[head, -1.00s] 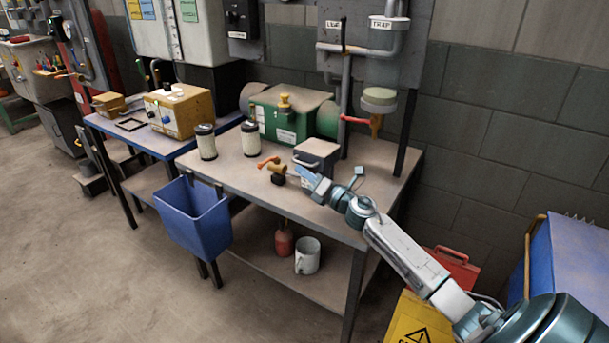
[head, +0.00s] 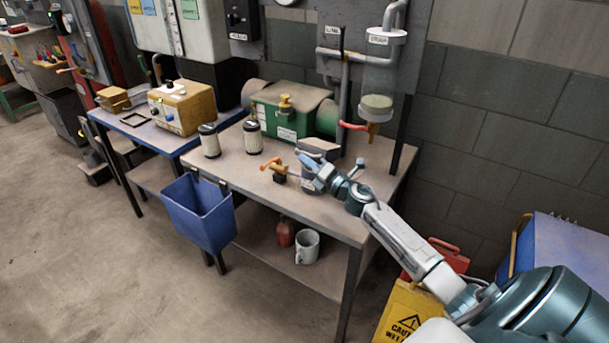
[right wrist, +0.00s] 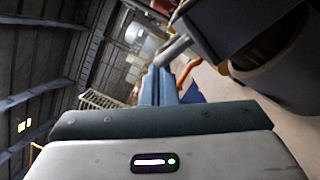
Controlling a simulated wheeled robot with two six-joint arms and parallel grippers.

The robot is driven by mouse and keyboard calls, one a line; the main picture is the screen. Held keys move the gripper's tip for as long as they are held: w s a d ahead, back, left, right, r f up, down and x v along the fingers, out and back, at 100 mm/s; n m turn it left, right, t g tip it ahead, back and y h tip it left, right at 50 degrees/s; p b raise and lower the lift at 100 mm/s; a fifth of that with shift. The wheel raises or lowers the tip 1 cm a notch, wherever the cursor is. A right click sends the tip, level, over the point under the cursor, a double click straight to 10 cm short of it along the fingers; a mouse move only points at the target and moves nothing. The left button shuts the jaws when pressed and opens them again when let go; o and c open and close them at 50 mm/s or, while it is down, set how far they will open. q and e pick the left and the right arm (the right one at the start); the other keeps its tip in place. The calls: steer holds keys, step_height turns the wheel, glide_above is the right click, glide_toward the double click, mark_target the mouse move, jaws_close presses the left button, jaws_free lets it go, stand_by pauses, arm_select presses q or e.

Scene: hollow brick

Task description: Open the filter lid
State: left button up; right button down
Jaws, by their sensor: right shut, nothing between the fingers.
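The filter housing (head: 309,182) is a dark grey box with a pale label on the front edge of the workbench. Its grey lid (head: 322,147) appears tilted up at the back, partly hidden by my gripper. In the right wrist view the lid (right wrist: 262,22) is a dark slab at the upper right, with a grey bar handle (right wrist: 173,50) at its edge. The housing body (right wrist: 285,88) shows below it. My right gripper (head: 303,158) is shut and empty, with its blue fingers (right wrist: 167,82) close to the handle; contact is unclear. My left gripper is out of view.
An orange-handled valve (head: 276,167) stands just left of the housing. Two filter cartridges (head: 210,142) and a green box (head: 283,112) are further left and behind. A blue bin (head: 197,212) hangs off the bench front. Pipes (head: 343,100) rise behind.

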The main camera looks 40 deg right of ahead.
mark_target(318, 148)
steer(key=d+r+m+p, duration=0.1)
steer(key=r+p, duration=0.1)
steer(key=w+d+r+m+p, duration=0.1)
steer(key=p, duration=0.2)
steer(key=d+r+m+p, duration=0.1)
steer(key=r+p, duration=0.1)
steer(key=p, duration=0.1)
steer(key=shift+w+d+r+h, duration=0.25)
steer(key=shift+d+r+h, duration=0.05)
steer(key=shift+d+h, duration=0.1)
steer(key=shift+w+d+r+p, duration=0.35)
steer(key=shift+d+r, duration=0.15)
steer(key=shift+d, duration=0.2)
steer(key=shift+s, duration=0.1)
